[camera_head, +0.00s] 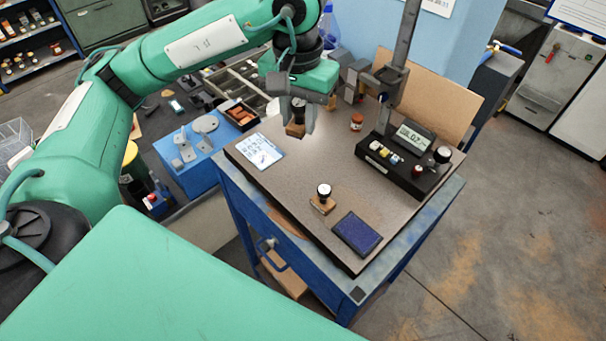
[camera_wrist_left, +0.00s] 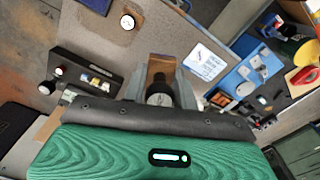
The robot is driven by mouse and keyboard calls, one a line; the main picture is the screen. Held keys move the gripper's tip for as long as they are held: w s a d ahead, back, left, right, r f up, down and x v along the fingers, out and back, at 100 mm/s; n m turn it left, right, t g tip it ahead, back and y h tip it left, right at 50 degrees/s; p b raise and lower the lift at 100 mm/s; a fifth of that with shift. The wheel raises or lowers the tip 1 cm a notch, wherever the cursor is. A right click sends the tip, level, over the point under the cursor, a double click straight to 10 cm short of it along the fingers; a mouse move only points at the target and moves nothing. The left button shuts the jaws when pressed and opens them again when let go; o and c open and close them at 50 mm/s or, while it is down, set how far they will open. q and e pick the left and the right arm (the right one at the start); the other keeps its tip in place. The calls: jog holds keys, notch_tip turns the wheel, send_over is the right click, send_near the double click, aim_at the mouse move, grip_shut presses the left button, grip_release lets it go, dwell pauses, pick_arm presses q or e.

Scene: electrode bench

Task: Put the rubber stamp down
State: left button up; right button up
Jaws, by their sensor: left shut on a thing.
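My left gripper (camera_head: 298,124) points down over the far left part of the bench top (camera_head: 300,165). It is shut on a rubber stamp (camera_head: 294,130) with a wooden block and a dark handle. In the left wrist view the held stamp (camera_wrist_left: 161,70) sits between the two fingers, its wooden block pointing away from the palm. The gap between its block and the bench top is hard to judge. My right gripper is not in view.
A printed white card (camera_head: 260,151) lies at the bench's left edge. A black instrument (camera_head: 398,168) with a display and small coloured items stands at the right, near an upright post. A small brown-red jar (camera_head: 356,121) stands behind. The bench's middle is clear.

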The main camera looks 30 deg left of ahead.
pick_arm(q)
jog(key=p, duration=0.3)
send_over(300, 186)
notch_tip(300, 186, down, 12)
jog(key=shift+f, duration=0.15)
jog(key=shift+f+p, duration=0.45)
jog(key=shift+f, duration=1.6)
jog(key=shift+f, duration=0.1)
jog(key=shift+f+b, duration=0.1)
jog(key=shift+b, duration=0.25)
jog(key=o, duration=0.8)
